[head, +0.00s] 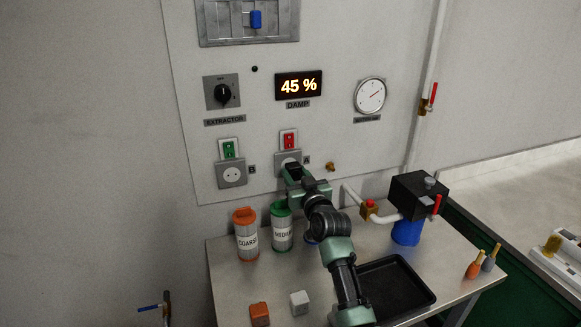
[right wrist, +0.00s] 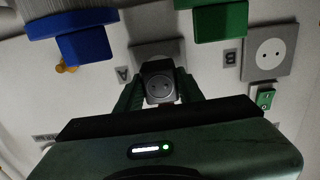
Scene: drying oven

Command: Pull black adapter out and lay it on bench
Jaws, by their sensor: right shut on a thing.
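My right gripper (head: 294,174) is at the lower wall panel, in front of the right-hand socket (head: 283,157) labelled A, below the red switch. The adapter is in front of the socket plate (right wrist: 150,50). I cannot tell whether it is fully seated there. In the head view the gripper hides the adapter. The bench (head: 225,283) is below. My left gripper is not in view.
An orange-lidded jar (head: 247,240) and a green-lidded jar (head: 282,232) stand close below the gripper. A black tray (head: 400,284), two small blocks (head: 260,313) (head: 299,302) and a valve with a black box (head: 412,195) occupy the bench. Bare bench shows front left.

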